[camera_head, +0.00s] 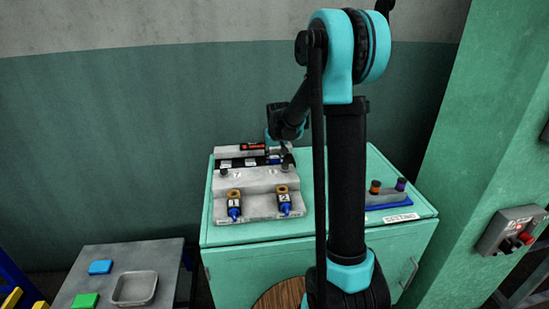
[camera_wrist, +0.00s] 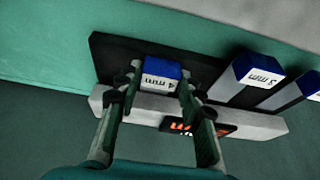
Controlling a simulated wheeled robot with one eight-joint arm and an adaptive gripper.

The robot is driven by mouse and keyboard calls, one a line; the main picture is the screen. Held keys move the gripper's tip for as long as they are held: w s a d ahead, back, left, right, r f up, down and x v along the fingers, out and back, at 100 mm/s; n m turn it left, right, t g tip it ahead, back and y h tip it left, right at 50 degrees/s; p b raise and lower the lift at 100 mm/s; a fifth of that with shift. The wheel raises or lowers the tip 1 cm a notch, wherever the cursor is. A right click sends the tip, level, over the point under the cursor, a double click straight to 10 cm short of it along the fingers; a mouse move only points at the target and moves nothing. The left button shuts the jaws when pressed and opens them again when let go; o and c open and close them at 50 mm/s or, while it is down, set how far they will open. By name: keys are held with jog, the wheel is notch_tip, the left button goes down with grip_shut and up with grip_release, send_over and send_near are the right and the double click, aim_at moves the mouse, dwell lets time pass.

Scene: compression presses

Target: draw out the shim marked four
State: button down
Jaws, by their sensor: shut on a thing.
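The shim marked four (camera_wrist: 161,73), with a blue top and a white face reading "4 mm", sits at the black rack (camera_wrist: 108,55) in the wrist view. My gripper (camera_wrist: 160,84) is shut on it, one finger at each side. I cannot tell whether the shim is still seated in its slot. A shim marked "3 mm" (camera_wrist: 257,76) and another blue and white shim (camera_wrist: 303,92) stand to the right, apart from my fingers. In the head view my gripper (camera_head: 284,151) is at the rack's right end, and my arm hides part of it.
A grey bar (camera_wrist: 145,110) with an orange-lit display (camera_wrist: 195,128) runs along the rack. The grey press fixture (camera_head: 258,185) carries two blue-tipped clamps. A side table (camera_head: 75,258) holds blocks and a tray.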

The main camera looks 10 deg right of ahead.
aim_at(276, 162)
jog(key=shift+s, duration=2.15)
jog(key=c, duration=1)
grip_release()
jog(key=shift+o, duration=0.2)
jog(key=v, duration=1.2)
jog(key=shift+s, duration=0.1)
